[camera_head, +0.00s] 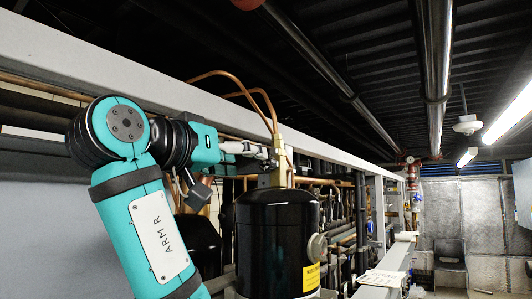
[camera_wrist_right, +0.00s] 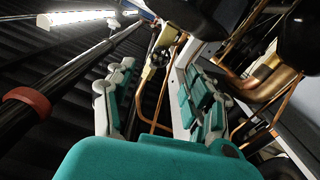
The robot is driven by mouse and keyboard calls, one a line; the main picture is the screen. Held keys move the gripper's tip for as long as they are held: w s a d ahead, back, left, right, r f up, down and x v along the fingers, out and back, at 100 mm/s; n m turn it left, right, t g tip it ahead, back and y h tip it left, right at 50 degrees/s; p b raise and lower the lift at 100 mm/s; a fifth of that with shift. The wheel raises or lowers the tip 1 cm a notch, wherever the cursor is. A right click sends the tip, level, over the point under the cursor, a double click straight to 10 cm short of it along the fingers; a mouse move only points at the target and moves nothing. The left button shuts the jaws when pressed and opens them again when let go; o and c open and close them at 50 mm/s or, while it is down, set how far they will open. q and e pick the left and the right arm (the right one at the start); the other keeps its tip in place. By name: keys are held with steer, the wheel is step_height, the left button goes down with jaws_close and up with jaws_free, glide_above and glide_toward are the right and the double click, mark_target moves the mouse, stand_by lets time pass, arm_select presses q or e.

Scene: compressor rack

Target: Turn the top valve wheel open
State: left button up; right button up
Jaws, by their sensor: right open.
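My right gripper (camera_head: 258,150) reaches in from the left, beside the brass valve body (camera_head: 279,168) on top of the black compressor (camera_head: 277,235). In the right wrist view its two fingers are apart, with nothing held between them (camera_wrist_right: 155,85). Copper pipe and a small brass-coloured fitting (camera_wrist_right: 149,72) show beyond the fingers. I cannot clearly make out a valve wheel; the gripper may hide it. I cannot tell whether the fingers touch the valve. My left gripper is in neither view.
A long grey beam (camera_head: 90,55) runs behind my right arm. Copper pipes (camera_head: 262,100) arch above the valve. Dark pipes (camera_head: 436,60) run under the ceiling. A chair (camera_head: 450,258) stands far back at the right, by open floor.

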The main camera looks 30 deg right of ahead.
mark_target(264, 163)
steer(key=p+x, duration=0.2)
steer(key=x, duration=0.4)
steer(key=shift+w+d+r, duration=0.1)
steer(key=shift+d+r, duration=0.05)
steer(key=shift+p+x, duration=0.45)
steer(key=shift+x, duration=0.35)
steer(key=shift+c, duration=0.2)
jaws_close()
